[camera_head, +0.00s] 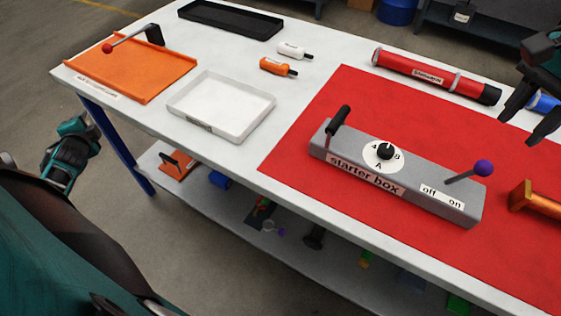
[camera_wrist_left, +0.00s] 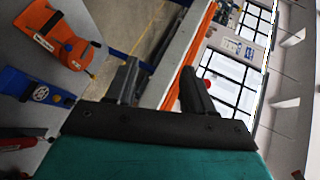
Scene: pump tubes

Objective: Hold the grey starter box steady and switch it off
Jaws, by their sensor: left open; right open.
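The grey starter box (camera_head: 330,146) lies on the red mat (camera_head: 310,115) on the table. A black handle (camera_head: 339,119) stands at its left end, and a black dial (camera_head: 384,151) sits in its middle. At its right end, a lever with a purple knob (camera_head: 484,168) leans right, toward the "on" label. My right gripper (camera_head: 523,127) is open and empty above the mat, right of and behind the box. My left gripper (camera_head: 55,165) is off the table's left side, far from the box. In the left wrist view its fingers (camera_wrist_left: 160,90) are apart, with nothing between them.
A red cylinder (camera_head: 420,76) lies behind the box; an orange part (camera_head: 535,200) lies to its right. A white tray (camera_head: 222,107), an orange tray (camera_head: 130,75) with a red-knobbed lever, a black tray (camera_head: 230,19) and two small bottles occupy the left half. The lower shelf holds several items.

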